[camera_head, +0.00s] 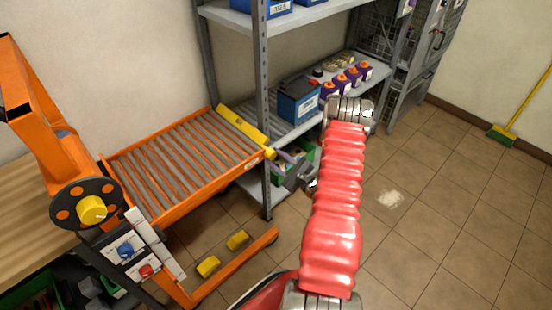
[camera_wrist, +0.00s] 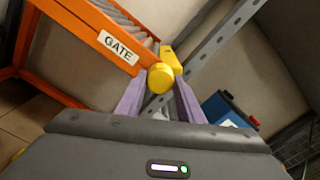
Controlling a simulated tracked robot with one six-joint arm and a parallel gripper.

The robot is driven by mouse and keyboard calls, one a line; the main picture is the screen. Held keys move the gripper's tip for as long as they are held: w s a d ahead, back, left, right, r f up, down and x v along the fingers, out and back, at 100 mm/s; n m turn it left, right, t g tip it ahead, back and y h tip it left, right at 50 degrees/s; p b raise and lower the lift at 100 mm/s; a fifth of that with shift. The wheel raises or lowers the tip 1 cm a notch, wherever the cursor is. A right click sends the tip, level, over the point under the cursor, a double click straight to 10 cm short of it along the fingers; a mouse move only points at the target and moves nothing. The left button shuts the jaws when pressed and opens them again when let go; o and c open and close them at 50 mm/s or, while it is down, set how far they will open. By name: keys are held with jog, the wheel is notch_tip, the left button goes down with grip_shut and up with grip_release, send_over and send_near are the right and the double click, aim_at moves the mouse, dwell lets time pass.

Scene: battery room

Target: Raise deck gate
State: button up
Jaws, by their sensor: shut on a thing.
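The yellow deck gate (camera_head: 240,125) is a bar along the far right end of the orange roller deck (camera_head: 185,150). Its round yellow end knob (camera_wrist: 160,77) sits between my purple fingers in the wrist view, beside a white GATE label (camera_wrist: 118,47) on the orange frame. My gripper (camera_head: 273,155) is shut on the knob at the near end of the gate. In the wrist view my gripper (camera_wrist: 158,92) has a finger on each side of the knob. The gate's far end is small in the wrist view, and I cannot tell its exact height above the rollers.
A grey shelf rack (camera_head: 262,90) stands close behind the gate, its upright near my fingers. It holds a blue battery (camera_head: 298,102) and several purple containers. An orange lift mast with a yellow knob (camera_head: 92,210) is at left. The tiled floor at right is open.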

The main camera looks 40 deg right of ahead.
jog(key=n, duration=0.5)
jog(key=shift+n, duration=0.3)
jog(key=shift+a+n, duration=0.1)
jog(key=shift+n, duration=2.1)
jog(key=shift+f, duration=0.1)
jog(key=o, duration=1.1)
jog(key=shift+c, duration=0.2)
jog(key=shift+s, duration=0.1)
jog(key=s, duration=1.3)
jog(key=shift+s+d, duration=0.25)
jog(key=shift+s, duration=0.1)
